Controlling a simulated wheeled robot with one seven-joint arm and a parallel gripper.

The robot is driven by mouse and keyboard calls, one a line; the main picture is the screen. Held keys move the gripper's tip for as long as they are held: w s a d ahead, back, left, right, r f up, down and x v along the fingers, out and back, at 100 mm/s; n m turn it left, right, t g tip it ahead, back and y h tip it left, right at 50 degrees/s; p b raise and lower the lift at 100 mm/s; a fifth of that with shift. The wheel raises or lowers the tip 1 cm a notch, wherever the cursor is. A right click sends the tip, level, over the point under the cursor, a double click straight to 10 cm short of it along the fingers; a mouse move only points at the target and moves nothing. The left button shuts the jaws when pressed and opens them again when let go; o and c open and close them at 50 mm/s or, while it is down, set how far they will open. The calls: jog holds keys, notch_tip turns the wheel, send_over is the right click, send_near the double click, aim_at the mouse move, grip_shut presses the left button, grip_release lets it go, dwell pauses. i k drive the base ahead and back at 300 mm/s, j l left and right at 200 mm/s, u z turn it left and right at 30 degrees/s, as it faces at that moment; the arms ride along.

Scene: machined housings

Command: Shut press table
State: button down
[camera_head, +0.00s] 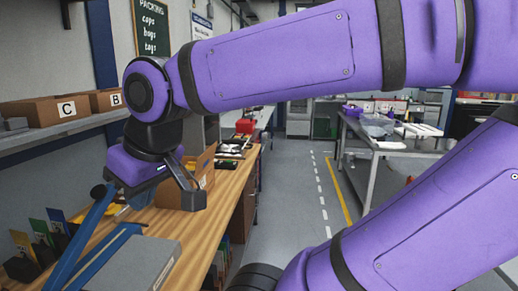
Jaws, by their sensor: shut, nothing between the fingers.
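My gripper (186,196) hangs at the end of my purple arm, above the wooden bench at the left. Its dark fingers are shut and hold nothing. A grey flat-topped block (135,265) stands at the near left of the bench. A blue bar (88,230) slants up beside it towards the underside of my gripper; I cannot tell whether they touch. A second blue bar (108,255) runs along the block's edge. These may be parts of the press table, but I cannot tell for sure. My arm and the frame's edge hide part of this area.
The wooden bench (215,212) bears an open cardboard box (203,168) behind my gripper and coloured cards (42,233) at the left. A shelf (60,134) with boxes runs along the wall. A grey table (385,146) stands right, across clear floor (293,190).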

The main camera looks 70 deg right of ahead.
aim_at(226, 150)
jog(key=i+l+z, duration=0.1)
jog(key=l, duration=0.45)
jog(key=i+l+z, duration=0.1)
jog(key=l, duration=0.45)
jog(key=i+l+z, duration=0.1)
jog(key=l, duration=0.45)
jog(key=i+l+z, duration=0.1)
jog(key=l, duration=0.4)
jog(key=i+l+z, duration=0.1)
jog(key=i+l, duration=0.2)
jog(key=l, duration=0.2)
jog(key=i+l, duration=0.15)
jog(key=l, duration=0.35)
jog(key=i+l+z, duration=0.15)
jog(key=l, duration=0.35)
jog(key=i+l+z, duration=0.1)
jog(key=i+l, duration=0.15)
jog(key=l, duration=0.2)
